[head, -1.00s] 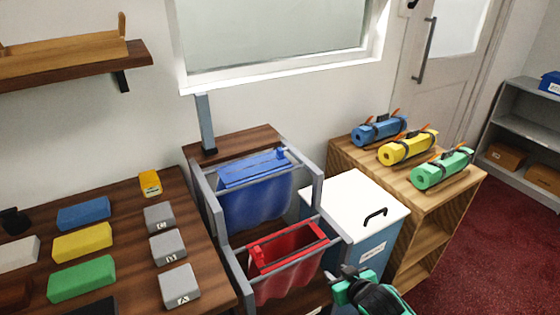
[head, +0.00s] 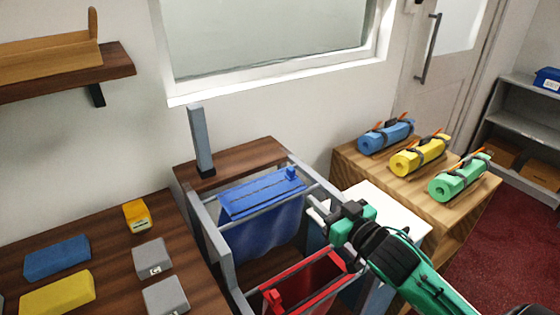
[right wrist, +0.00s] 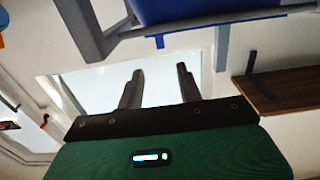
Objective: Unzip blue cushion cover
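The blue cushion cover (head: 262,225) hangs in the grey frame in the head view, with a lighter blue strip along its top and a small blue tab (head: 291,174) at the strip's right end. Part of the blue cover (right wrist: 200,8) shows at the top of the right wrist view. My right gripper (head: 314,208) is open and empty, to the right of the blue cover and apart from it. Its two fingers also show spread in the right wrist view (right wrist: 160,82). My left gripper is not in view.
A red cover (head: 310,285) hangs nearer in the grey frame (head: 218,245). A white-lidded box (head: 400,212) stands partly behind my right arm. Rolled mats (head: 418,156) lie on a wooden shelf at right. Coloured blocks (head: 58,257) lie on the left table.

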